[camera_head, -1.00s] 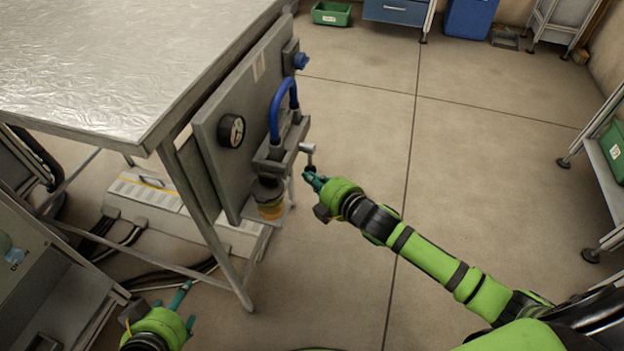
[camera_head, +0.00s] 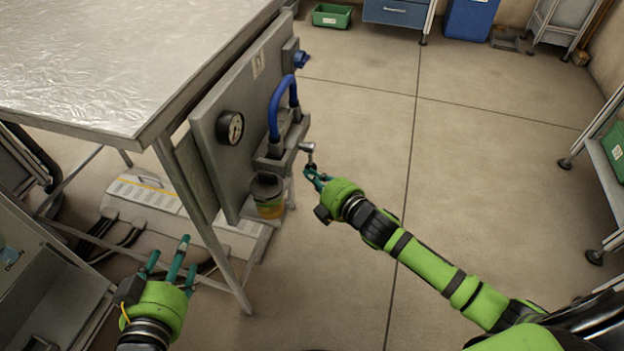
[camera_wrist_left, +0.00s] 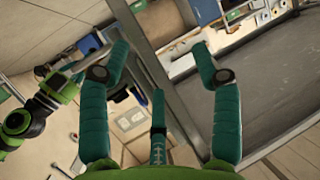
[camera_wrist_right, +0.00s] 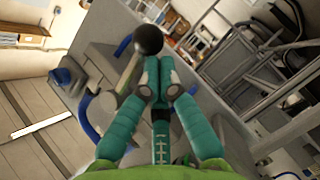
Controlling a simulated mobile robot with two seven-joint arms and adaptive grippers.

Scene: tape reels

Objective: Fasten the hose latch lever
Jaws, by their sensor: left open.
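The latch lever (camera_head: 308,148) sticks out to the right of the grey panel's bracket, its arm hanging down to a black knob. The black knob (camera_wrist_right: 148,40) also shows in the right wrist view, just beyond my fingertips. My right gripper (camera_head: 314,178) is at the knob with its fingers drawn together. In the right wrist view its fingertips (camera_wrist_right: 158,75) meet, with the knob past them rather than between them. I cannot tell whether they touch it. A blue hose (camera_head: 276,108) loops above the bracket. My left gripper (camera_head: 172,262) is open and empty, left of the table leg.
A metal table (camera_head: 110,60) stands at the left, with the grey panel (camera_head: 205,125) on its side carrying a gauge (camera_head: 230,128). A jar (camera_head: 268,192) sits below the bracket. A table leg (camera_head: 205,225) stands between my grippers.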

